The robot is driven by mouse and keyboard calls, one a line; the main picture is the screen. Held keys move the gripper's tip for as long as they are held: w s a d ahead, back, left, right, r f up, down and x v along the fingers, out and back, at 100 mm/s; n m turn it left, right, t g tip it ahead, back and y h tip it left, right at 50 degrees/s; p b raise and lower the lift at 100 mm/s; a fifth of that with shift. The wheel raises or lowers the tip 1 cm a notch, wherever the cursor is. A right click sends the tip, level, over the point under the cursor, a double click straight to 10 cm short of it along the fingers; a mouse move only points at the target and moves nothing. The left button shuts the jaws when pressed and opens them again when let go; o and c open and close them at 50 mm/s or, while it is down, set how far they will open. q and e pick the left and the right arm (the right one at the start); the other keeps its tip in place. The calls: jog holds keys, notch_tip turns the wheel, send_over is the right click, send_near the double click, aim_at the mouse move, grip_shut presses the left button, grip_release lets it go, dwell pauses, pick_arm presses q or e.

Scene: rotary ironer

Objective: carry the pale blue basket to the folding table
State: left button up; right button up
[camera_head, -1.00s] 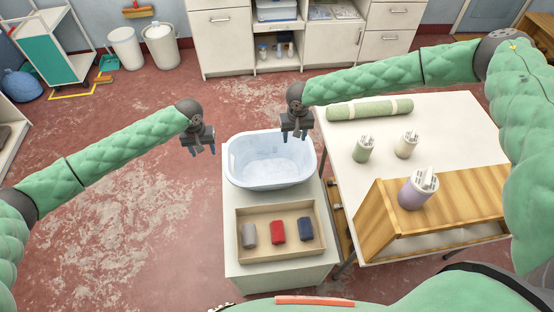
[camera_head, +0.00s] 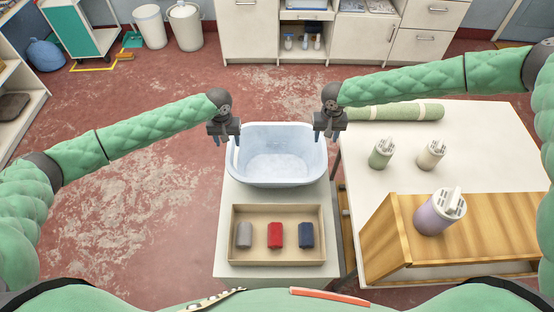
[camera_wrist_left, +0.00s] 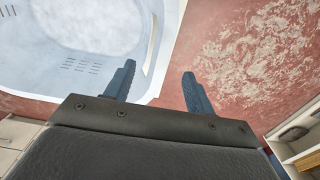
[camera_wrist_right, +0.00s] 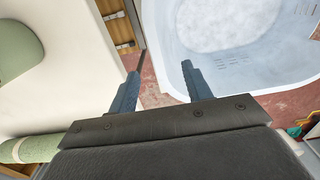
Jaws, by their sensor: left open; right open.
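The pale blue basket (camera_head: 277,155) stands upright on a white cabinet top, behind a shallow wooden tray. It looks empty. My left gripper (camera_head: 226,140) is open at the basket's left rim. In the left wrist view its fingers (camera_wrist_left: 160,85) appear on either side of the basket's rim (camera_wrist_left: 165,45). My right gripper (camera_head: 329,136) is open at the right rim. In the right wrist view, one finger overlaps the basket (camera_wrist_right: 225,60) and the other is outside it. I see no contact with either gripper. The white table (camera_head: 360,172), apparently the folding table, is to the right.
The tray (camera_head: 277,256) holds a grey, a red and a blue item. The table bears a green roll (camera_head: 400,112), a green bottle (camera_head: 382,152), a cream bottle (camera_head: 431,154) and a purple bottle (camera_head: 440,212) on a wooden stand (camera_head: 395,240). Red floor is clear at left.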

aim_at(230, 150)
pick_arm(q)
jog(key=shift+d+f, duration=0.15)
jog(key=shift+f, duration=0.05)
pick_arm(e)
jog(key=shift+d+f, duration=0.15)
jog(key=shift+f, duration=0.15)
pick_arm(q)
jog(key=shift+w+f, duration=0.1)
jog(key=shift+f, duration=3.7)
pick_arm(e)
jog(key=shift+w+f, duration=0.1)
jog(key=shift+f, duration=3.7)
pick_arm(q)
grip_shut()
pick_arm(e)
grip_shut()
